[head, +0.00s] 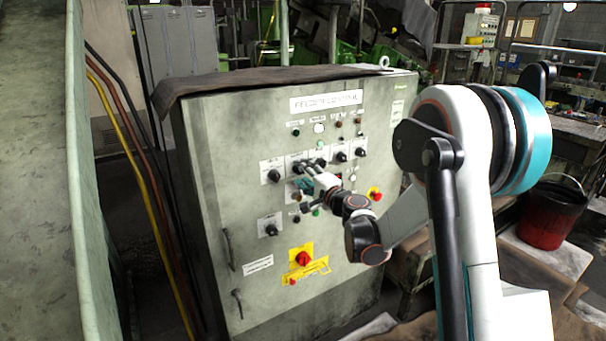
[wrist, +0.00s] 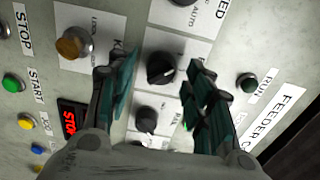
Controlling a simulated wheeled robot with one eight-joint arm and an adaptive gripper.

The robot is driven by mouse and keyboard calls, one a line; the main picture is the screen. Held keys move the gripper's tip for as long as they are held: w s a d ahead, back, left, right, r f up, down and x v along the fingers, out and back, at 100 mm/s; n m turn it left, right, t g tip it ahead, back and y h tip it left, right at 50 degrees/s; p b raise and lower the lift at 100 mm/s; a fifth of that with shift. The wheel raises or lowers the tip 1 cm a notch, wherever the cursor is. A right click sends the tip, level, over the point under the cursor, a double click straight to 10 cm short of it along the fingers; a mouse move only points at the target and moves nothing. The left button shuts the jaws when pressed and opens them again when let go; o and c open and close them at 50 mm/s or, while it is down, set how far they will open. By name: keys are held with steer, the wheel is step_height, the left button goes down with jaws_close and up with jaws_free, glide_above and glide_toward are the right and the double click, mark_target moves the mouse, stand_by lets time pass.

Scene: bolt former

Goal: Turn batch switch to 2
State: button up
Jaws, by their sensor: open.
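The grey control cabinet (head: 225,190) bears a row of black rotary switches on white plates. I cannot read which plate is marked for the batch switch. In the wrist view, one black knob (wrist: 160,69) lies between my fingertips, and another black knob (wrist: 150,121) sits below it, nearer the palm. My gripper (wrist: 163,70) is open, with one dark green finger on each side of the upper knob. I cannot tell whether the fingers touch it. In the head view, my gripper (head: 308,170) is at the switch row and hides part of the panel.
A separate black switch (head: 270,229) sits lower left on the panel. A red knob on a yellow plate (head: 303,258) is below, and another red knob (head: 375,194) is at right. An orange-brown knob (wrist: 72,44) is beside the left finger. A red bucket (head: 545,225) stands right.

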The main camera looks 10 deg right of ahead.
steer(key=v, duration=1.1)
steer(key=shift+s, duration=0.1)
steer(key=s+a+r+n+g, duration=0.3)
steer(key=s+a+n+g, duration=0.4)
steer(key=s, duration=0.7)
steer(key=s+d+f+n+g+h, duration=0.1)
steer(key=s+f+n+h, duration=0.1)
steer(key=s, duration=0.8)
steer(key=s+d+f+n+g+h, duration=0.2)
steer(key=s+n, duration=0.3)
steer(key=s, duration=0.6)
steer(key=shift+s+h, duration=0.3)
steer(key=shift+h, duration=0.5)
steer(key=shift+w+d, duration=0.1)
